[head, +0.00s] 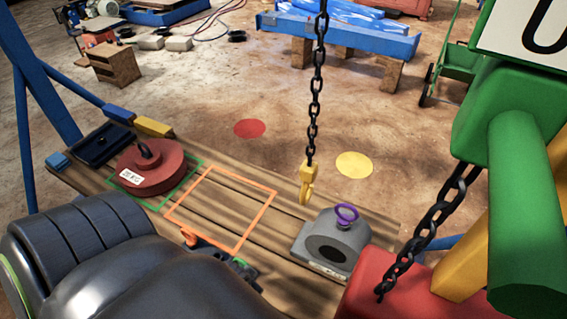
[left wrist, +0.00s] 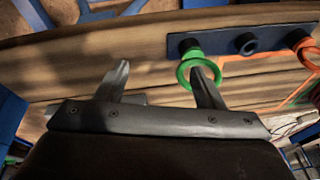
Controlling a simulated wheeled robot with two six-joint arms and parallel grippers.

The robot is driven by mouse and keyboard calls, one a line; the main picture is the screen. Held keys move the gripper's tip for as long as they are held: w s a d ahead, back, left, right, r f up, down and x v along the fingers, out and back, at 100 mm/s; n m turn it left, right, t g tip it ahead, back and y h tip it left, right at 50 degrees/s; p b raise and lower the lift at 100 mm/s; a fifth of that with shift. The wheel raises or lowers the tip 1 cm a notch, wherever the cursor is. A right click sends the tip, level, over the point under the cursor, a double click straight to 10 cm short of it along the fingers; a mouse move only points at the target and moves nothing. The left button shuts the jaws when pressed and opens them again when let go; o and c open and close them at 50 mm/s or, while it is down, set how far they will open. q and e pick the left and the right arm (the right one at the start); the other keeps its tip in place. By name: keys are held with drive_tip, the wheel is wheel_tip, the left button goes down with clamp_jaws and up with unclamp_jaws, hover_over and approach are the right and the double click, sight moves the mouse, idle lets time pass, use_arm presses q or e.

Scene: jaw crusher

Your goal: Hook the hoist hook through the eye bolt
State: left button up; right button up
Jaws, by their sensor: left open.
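The yellow hoist hook (head: 307,184) hangs open on a black chain (head: 315,95) above the wooden bench in the head view. A purple eye bolt (head: 346,213) stands on top of a grey bearing block (head: 337,240), right of and apart from the hook. In the left wrist view my left gripper (left wrist: 160,70) is open, its two fingers apart. A green ring (left wrist: 189,81) on a dark bar shows just behind the right finger; I cannot tell whether they touch. In the head view my left arm hides its gripper. My right gripper is not in view.
The bench (head: 285,225) carries a red round weight (head: 155,170), an orange outlined square (head: 255,185) and the dark bar (left wrist: 280,39) with an orange ring (left wrist: 309,56). A red machine part (head: 400,295) with a second chain and a green cylinder (head: 527,200) crowds the right.

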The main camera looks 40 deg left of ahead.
use_arm(q)
drive_tip(key=w+d+r+t+b, duration=0.1)
drive_tip(key=w+r+t, duration=0.15)
drive_tip(key=r, duration=0.45)
drive_tip(key=w+d+r+t, duration=0.1)
drive_tip(key=w+r+t, duration=0.15)
drive_tip(key=r, duration=0.55)
drive_tip(key=n+t+y, duration=0.2)
drive_tip(key=t, duration=0.4)
approach(306, 173)
drive_tip(key=p+x, duration=0.1)
drive_tip(key=x, duration=1.1)
drive_tip(key=shift+w+f, duration=0.1)
drive_tip(key=shift+w, duration=0.25)
drive_tip(key=shift+x, duration=0.8)
clamp_jaws()
